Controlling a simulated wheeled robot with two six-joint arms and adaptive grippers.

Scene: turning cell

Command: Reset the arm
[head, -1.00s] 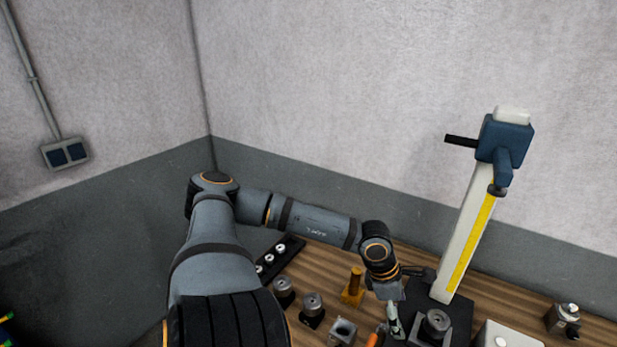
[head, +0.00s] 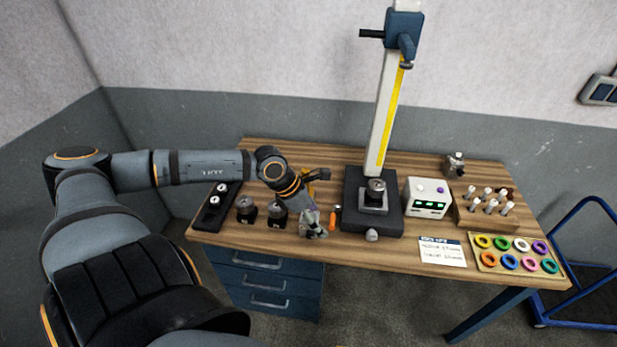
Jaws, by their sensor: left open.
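My left gripper (head: 312,226) is open and seems empty above the front left part of the wooden bench (head: 272,148). My left arm reaches in from the left and bends down at the wrist. The gripper is just left of an orange-handled tool (head: 333,218) and partly hides what lies beneath it. My right gripper is out of view.
A tall height gauge stands on a dark base (head: 354,220), beside a white box with green displays (head: 427,198). Right are a wooden pin rack (head: 485,222), a tray of colored rings (head: 517,268) and a paper card (head: 443,256). A blue cart (head: 590,325) stands beyond.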

